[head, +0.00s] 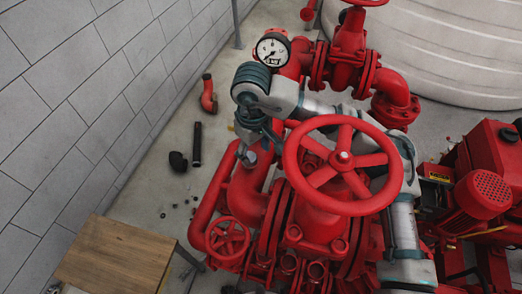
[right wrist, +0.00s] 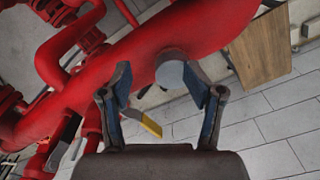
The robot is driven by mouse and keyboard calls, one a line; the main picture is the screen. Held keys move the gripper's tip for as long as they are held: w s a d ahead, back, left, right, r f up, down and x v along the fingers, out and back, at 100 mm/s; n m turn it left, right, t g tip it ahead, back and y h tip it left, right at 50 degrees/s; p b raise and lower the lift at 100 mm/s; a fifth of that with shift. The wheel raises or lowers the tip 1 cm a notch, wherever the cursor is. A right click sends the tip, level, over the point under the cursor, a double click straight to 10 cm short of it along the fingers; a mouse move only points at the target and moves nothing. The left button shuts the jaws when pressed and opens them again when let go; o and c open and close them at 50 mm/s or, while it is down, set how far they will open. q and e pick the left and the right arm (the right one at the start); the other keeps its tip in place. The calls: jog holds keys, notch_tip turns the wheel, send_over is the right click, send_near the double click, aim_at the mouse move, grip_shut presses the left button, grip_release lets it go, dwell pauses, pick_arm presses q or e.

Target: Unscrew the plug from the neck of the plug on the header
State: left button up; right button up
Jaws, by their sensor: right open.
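The grey plug (head: 250,156) sits on the red header pipe (head: 247,187) in the head view. In the right wrist view the plug (right wrist: 172,74) shows as a pale round end against the red header (right wrist: 130,68). My right gripper (head: 262,137) reaches past the large handwheel and points down at the plug. In the right wrist view its two blue-padded fingers (right wrist: 163,82) are open, one on each side of the plug, with gaps visible. Whether the plug reaches between the pads in depth is unclear. My left gripper is out of view.
A large red handwheel (head: 343,160) stands close in front of my right arm. A pressure gauge (head: 272,50) is behind the wrist. A wooden bench top (head: 115,255) is at lower left. Loose black fittings (head: 178,161) lie on the floor by the wall.

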jog(key=m, duration=0.4)
jog(key=f+m, duration=0.1)
jog(key=m, duration=0.1)
jog(key=shift+a+f+p, duration=0.1)
jog(key=shift+a+p, duration=0.2)
jog(key=shift+p, duration=0.05)
jog(key=m, duration=0.3)
jog(key=shift+w+a+m, duration=0.15)
jog(key=shift+a+m, duration=0.1)
jog(key=shift+m, duration=0.75)
jog(key=m, duration=0.3)
jog(key=m+p, duration=0.1)
jog(key=m, duration=0.1)
jog(key=shift+a+r+m, duration=0.2)
jog(key=shift+m, duration=0.2)
jog(key=m, duration=0.3)
jog(key=shift+d, duration=0.1)
jog(key=shift+w+d+m, duration=0.1)
jog(key=shift+d+m, duration=0.1)
jog(key=shift+m, duration=0.1)
jog(key=shift+s+a, duration=0.4)
jog(key=shift+a, duration=0.15)
